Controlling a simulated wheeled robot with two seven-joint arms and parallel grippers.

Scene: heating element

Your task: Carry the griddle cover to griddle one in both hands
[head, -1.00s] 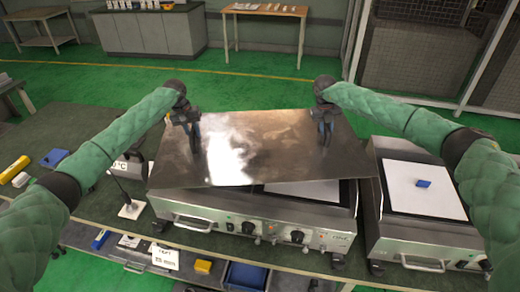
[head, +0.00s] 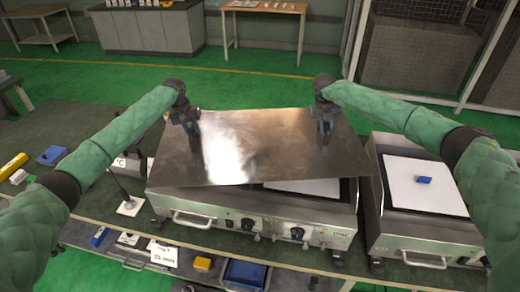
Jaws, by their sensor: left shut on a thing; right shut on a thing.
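The griddle cover (head: 255,150) is a large flat shiny metal sheet. It lies over or just above the left griddle (head: 260,212), slightly skewed, and hides most of its top. A strip of white surface shows below the cover's front right edge. My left gripper (head: 195,140) is shut on the cover's left part. My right gripper (head: 325,132) is shut on its right part. I cannot tell whether the cover touches the griddle. A second griddle (head: 425,190) stands to the right, its white top uncovered with a small blue block (head: 424,180) on it. Which is griddle one is unclear.
A probe on a white base (head: 130,206) and a display box (head: 133,163) stand left of the griddle. A yellow item (head: 14,166) and a blue one (head: 52,155) lie at far left. A label card (head: 163,254) and blue bin (head: 245,274) are below the front edge.

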